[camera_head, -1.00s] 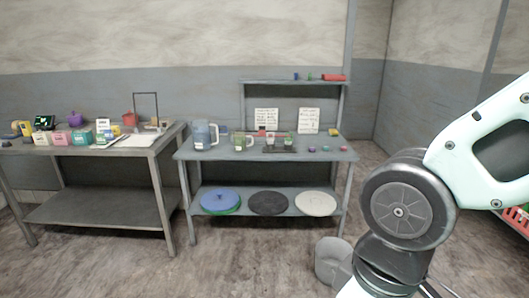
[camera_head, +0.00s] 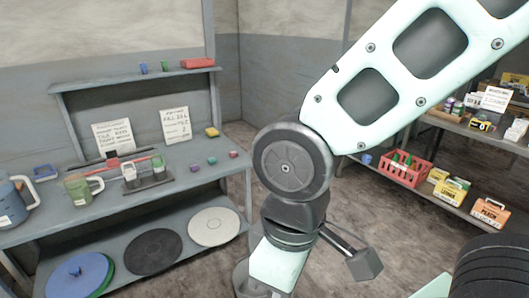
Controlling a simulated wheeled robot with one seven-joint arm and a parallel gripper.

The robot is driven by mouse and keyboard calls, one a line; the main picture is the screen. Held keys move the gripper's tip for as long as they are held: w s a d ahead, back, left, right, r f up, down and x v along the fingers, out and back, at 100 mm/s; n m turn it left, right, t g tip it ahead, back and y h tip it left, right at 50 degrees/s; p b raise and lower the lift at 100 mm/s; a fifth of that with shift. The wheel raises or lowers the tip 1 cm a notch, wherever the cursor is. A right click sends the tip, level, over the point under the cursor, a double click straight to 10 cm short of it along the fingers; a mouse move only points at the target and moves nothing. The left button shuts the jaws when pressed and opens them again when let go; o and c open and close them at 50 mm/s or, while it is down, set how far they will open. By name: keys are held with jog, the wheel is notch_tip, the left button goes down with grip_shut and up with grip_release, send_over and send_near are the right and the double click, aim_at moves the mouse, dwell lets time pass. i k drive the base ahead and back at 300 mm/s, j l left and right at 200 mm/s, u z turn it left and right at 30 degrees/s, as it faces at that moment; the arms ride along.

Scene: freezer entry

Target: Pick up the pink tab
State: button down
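Three small pieces lie in a row on the right part of the grey worktable (camera_head: 215,180): a purple one (camera_head: 194,168), a green one (camera_head: 211,160) and a pinkish-red one (camera_head: 234,154). The pinkish-red one may be the pink tab, but it is too small to be sure of its shape. My arm's mint links and dark round joint stand in front, to the right of the worktable.
The worktable also holds green mugs (camera_head: 78,190), small jars on a dark tray and a yellow block (camera_head: 212,132). Lids and discs (camera_head: 213,227) lie on its lower shelf. At right, a rack holds a red crate (camera_head: 405,168) and boxes. Floor shows between them.

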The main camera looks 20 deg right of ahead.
aim_at(234, 154)
jog(key=z, duration=0.2)
jog(key=i+j+z, duration=0.25)
jog(key=i+j, duration=0.25)
jog(key=i+j+z, duration=0.25)
jog(key=i+j, duration=0.2)
jog(key=j, duration=0.2)
jog(key=i+j+z, duration=0.15)
jog(key=j, duration=0.2)
jog(key=i+j+z, duration=0.1)
jog(key=i+j, duration=0.15)
jog(key=j, duration=0.15)
jog(key=i+j+z, duration=0.15)
jog(key=j, duration=0.2)
jog(key=i+j+z, duration=0.1)
jog(key=j, duration=0.3)
jog(key=i, duration=0.1)
